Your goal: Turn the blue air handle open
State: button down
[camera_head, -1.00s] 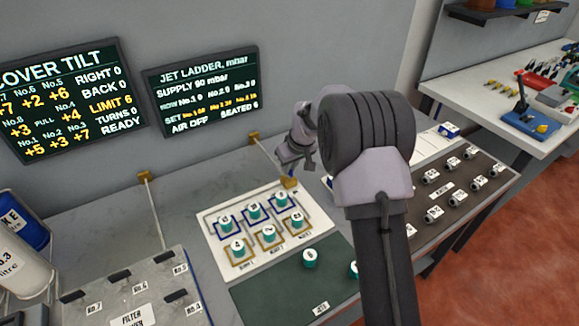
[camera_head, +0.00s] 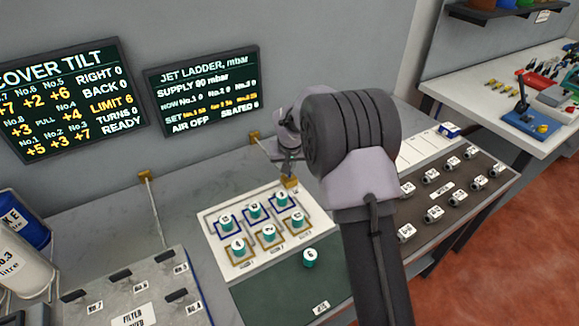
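I cannot make out the blue air handle for certain; my arm covers part of the bench. The jet ladder screen (camera_head: 203,89) reads "AIR OFF" and "SUPPLY 90 mbar". My gripper (camera_head: 289,160) points down over the back of the bench, just above a brass-coloured block (camera_head: 290,182) behind the white jet board. It is small and partly hidden by my own wrist, so I cannot tell whether its fingers are open or whether it touches anything. A small blue block with a white label (camera_head: 449,130) sits at the far right back of the bench.
The white board (camera_head: 215,244) holds several teal jets. A dark tray (camera_head: 465,190) of labelled parts lies right of my arm. A blue-based lever device (camera_head: 528,122) stands on the side bench.

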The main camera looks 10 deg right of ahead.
jog(key=m+b, duration=0.1)
jog(key=m, duration=0.1)
jog(key=m+h+b, duration=0.1)
jog(key=shift+a+f+m+g, duration=0.2)
jog(key=shift+m+g, duration=0.1)
jog(key=shift+m, duration=0.1)
jog(key=m+h+b, duration=0.1)
jog(key=m, duration=0.1)
jog(key=shift+r+m, duration=0.1)
jog(key=shift+m, duration=0.2)
jog(key=m+g+h, duration=0.1)
jog(key=m, duration=0.2)
jog(key=shift+w+r+g+p, duration=0.1)
jog(key=shift+g+p, duration=0.2)
jog(key=shift+p, duration=0.05)
jog(key=shift+a+m+g+h+p, duration=0.1)
jog(key=shift+m+g+h+p, duration=0.4)
jog(key=shift+m, duration=1.1)
jog(key=shift+p, duration=0.3)
jog(key=c, duration=1.5)
grip_release()
jog(key=shift+c, duration=0.2)
jog(key=shift+w, duration=0.1)
jog(key=p+v, duration=0.6)
jog(key=v, duration=1.1)
jog(key=shift+r, duration=0.25)
